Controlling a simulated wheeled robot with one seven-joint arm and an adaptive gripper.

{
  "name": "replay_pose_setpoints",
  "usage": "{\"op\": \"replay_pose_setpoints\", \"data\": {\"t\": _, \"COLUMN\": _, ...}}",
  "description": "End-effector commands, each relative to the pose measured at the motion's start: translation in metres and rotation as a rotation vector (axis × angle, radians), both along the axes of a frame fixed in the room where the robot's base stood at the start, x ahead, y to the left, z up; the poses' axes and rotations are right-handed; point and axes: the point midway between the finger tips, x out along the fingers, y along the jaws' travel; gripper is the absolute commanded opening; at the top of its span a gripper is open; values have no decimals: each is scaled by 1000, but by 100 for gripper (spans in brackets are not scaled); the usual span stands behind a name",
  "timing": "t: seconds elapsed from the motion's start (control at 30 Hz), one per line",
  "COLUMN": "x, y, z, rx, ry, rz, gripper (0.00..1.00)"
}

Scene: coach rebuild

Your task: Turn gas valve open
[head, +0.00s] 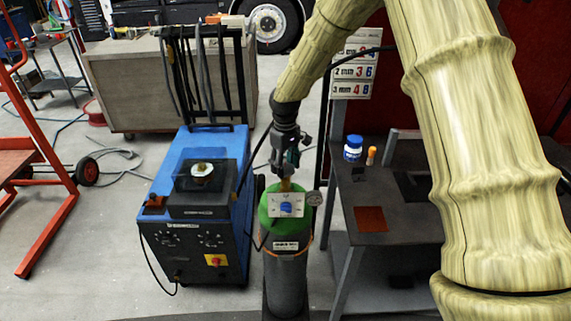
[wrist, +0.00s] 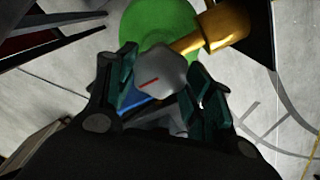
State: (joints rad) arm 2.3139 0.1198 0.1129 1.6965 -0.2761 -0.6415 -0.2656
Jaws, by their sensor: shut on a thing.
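The gas cylinder (head: 286,272) stands upright, grey with a green shoulder (head: 271,203). My gripper (head: 286,166) points down over the cylinder's top. The brass valve body (wrist: 212,30) extends up and right from the knob. In the head view my gripper hides the knob.
A blue welding machine (head: 196,215) stands close at left. A dark workbench (head: 405,205) at right holds a blue jar (head: 353,147) and an orange bottle (head: 371,155). A red trolley (head: 50,170) is at far left. Some floor is clear between trolley and machine.

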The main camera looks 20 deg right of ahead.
Motion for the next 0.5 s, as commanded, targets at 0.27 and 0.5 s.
{"op": "replay_pose_setpoints", "data": {"t": 0.27, "x": 1, "y": -1, "z": 1, "rx": -1, "ry": -3, "rz": 4, "gripper": 28}}
{"op": "replay_pose_setpoints", "data": {"t": 0.5, "x": 1, "y": -1, "z": 1, "rx": 0, "ry": -2, "rz": 3, "gripper": 72}}
